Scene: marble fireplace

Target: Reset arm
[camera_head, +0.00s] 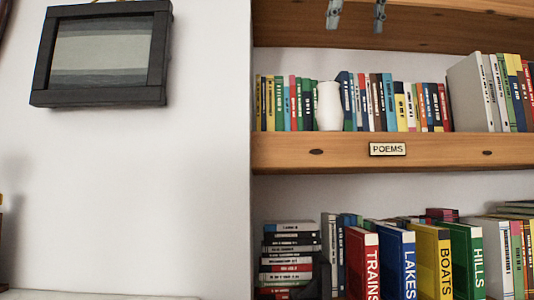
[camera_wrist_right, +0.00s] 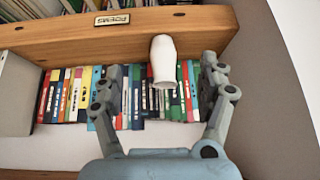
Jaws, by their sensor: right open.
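My right gripper (camera_head: 356,14) shows at the top of the head view, with its two fingers spread and nothing between them. It hangs in front of the upper shelf opening, above and apart from the white vase (camera_head: 329,106), which stands upright on the shelf before a row of books. In the right wrist view, which is upside down, the open fingers of the right gripper (camera_wrist_right: 160,72) frame the white vase (camera_wrist_right: 163,62), which is farther off. My left gripper is in neither view.
The wooden shelf (camera_head: 290,152) carries a POEMS plate (camera_head: 388,149) and rows of books. Below stand large books, including TRAINS (camera_head: 358,262), beside a stack of books (camera_head: 289,262). A dark picture frame (camera_head: 45,60) hangs on the white wall, which is otherwise largely bare.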

